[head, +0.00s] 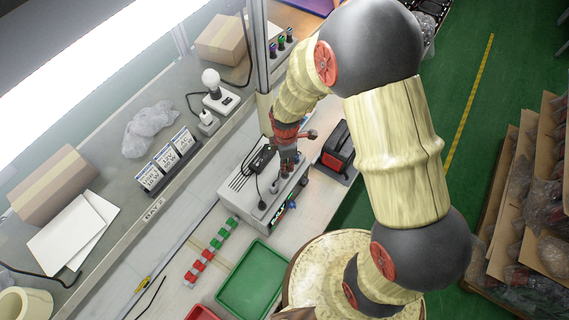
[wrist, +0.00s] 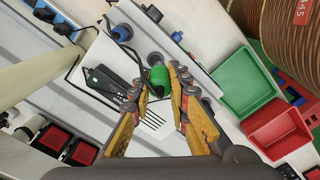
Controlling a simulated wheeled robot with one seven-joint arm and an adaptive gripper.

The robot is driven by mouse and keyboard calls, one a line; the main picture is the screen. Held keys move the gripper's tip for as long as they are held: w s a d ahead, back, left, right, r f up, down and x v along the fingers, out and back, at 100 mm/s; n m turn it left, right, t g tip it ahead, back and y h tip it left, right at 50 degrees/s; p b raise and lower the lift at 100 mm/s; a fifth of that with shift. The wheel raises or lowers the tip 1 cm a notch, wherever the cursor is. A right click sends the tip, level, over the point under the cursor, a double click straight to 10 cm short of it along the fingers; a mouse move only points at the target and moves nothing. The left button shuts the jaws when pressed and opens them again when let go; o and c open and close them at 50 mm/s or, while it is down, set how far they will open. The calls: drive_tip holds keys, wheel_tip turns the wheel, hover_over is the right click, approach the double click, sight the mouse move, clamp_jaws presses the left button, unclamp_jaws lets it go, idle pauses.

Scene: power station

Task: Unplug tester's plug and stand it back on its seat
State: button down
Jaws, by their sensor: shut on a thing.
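The tester, a white box (head: 237,187) with black slots on top, stands on the bench; its top also shows in the wrist view (wrist: 100,55). My gripper (head: 287,160) is over its right part, pointing down. In the wrist view my gripper (wrist: 158,82) is shut on a green-topped plug (wrist: 158,75) with a dark body. Whether the plug still sits in a socket is hidden. A black adapter (head: 262,157) lies on the box, with a cable running to a dark blue-black connector (wrist: 122,33) on the top.
A green tray (head: 254,282) and a row of red and green blocks (head: 210,252) are in front of the tester. A black-and-red case (head: 337,148) stands close on its right. A shelf with a bulb (head: 211,82) and cards runs along the left.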

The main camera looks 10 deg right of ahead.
drive_tip(key=shift+w, duration=0.45)
drive_tip(key=shift+s+f+b, duration=0.1)
drive_tip(key=shift+f+b, duration=0.2)
drive_tip(key=shift+f, duration=0.05)
drive_tip(key=shift+f+b, duration=1.9)
drive_tip(key=shift+f, duration=1)
drive_tip(key=c, duration=1.7)
unclamp_jaws()
drive_tip(key=shift+o, duration=0.4)
drive_tip(key=shift+r, duration=0.5)
wheel_tip(320, 180, up, 11)
drive_tip(key=shift+f, duration=0.1)
